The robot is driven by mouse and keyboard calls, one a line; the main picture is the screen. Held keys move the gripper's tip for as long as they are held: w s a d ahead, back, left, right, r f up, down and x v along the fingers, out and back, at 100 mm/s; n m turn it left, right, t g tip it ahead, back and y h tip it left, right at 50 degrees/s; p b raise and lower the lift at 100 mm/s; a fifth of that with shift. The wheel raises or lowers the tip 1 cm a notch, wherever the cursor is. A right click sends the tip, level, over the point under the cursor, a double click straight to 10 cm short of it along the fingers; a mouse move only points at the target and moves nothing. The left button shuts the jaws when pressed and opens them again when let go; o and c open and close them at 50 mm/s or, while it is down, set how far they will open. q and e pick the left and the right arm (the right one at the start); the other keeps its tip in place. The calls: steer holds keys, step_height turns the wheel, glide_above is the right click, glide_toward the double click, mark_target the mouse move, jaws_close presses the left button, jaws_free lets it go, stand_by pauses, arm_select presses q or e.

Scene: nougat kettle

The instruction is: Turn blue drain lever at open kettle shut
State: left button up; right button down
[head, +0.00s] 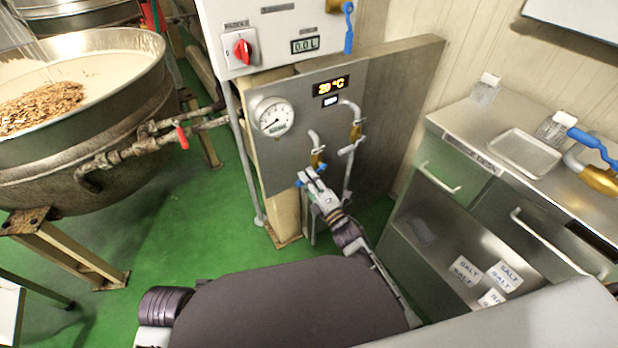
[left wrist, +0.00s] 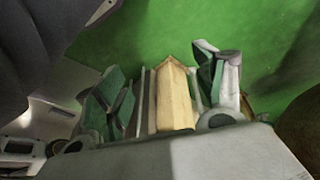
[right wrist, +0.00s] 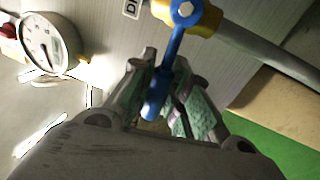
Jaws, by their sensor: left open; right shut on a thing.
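A blue lever (right wrist: 172,55) sits on a brass valve (right wrist: 205,22) in the right wrist view. It runs from a bolted hub down between my right gripper's fingers, and its free end (right wrist: 154,106) is within them. In the head view my right gripper (head: 308,178) is at this lever, low on the grey panel (head: 385,110), and covers part of it. My right gripper is shut on the lever. My left gripper (left wrist: 165,90) is open and empty over the green floor; it is not visible in the head view. The open kettle (head: 110,110) holds brown pieces.
A control box (head: 268,45) with a red knob hangs above. A steel cabinet (head: 460,125) stands to the right. Green floor (head: 215,225) is clear between kettle and panel.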

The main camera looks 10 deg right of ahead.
arm_select(q)
steer(key=shift+a+f+p, duration=0.1)
steer(key=shift+f+p, duration=0.25)
steer(key=shift+f, duration=0.25)
arm_select(e)
steer(key=shift+r+m, duration=0.3)
steer(key=shift+m, duration=0.3)
steer(key=c, duration=1.3)
jaws_free()
steer(key=shift+c, duration=0.2)
steer(key=shift+s, duration=0.15)
steer(key=v, duration=1.1)
steer(key=shift+s+f, duration=0.2)
steer(key=shift+s, duration=0.1)
